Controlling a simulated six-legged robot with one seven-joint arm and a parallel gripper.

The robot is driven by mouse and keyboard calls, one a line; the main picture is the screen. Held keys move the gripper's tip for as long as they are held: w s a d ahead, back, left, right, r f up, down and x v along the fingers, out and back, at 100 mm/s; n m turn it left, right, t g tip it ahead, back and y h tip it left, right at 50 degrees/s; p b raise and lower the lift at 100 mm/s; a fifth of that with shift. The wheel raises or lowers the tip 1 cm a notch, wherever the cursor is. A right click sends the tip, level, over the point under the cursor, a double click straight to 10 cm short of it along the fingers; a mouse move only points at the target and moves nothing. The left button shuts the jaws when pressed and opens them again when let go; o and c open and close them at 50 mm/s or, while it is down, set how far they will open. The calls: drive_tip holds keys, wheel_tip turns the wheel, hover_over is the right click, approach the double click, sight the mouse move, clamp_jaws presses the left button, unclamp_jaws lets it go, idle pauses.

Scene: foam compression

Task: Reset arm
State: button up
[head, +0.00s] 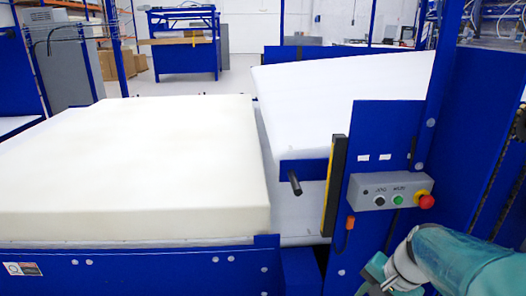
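My arm comes in at the bottom right corner, with a teal link and a pale joint. My gripper's fingertips do not show in the head view, so whether it is open or shut is hidden. The arm's visible part is below and in front of a grey control box (391,190) on the blue machine frame (385,135). The box carries a black button (379,201), a green button (398,199) and a red stop knob (426,202) on a yellow base.
A thick cream foam block (130,165) lies on a blue-sided table (150,272) at left. A white slab (340,100) slants up behind the frame. A yellow and black strip (333,185) edges the machine. A blue workbench (185,60) stands farther back.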

drive_tip(key=s+a+r+n+t+h, duration=0.2)
drive_tip(key=s+a+r+n+t, duration=0.1)
drive_tip(key=s+a+r+n, duration=0.4)
drive_tip(key=a+r+n, duration=0.2)
drive_tip(key=a, duration=0.1)
drive_tip(key=shift+s+n+h, duration=0.25)
drive_tip(key=shift+n+h, duration=0.05)
drive_tip(key=shift+h, duration=0.1)
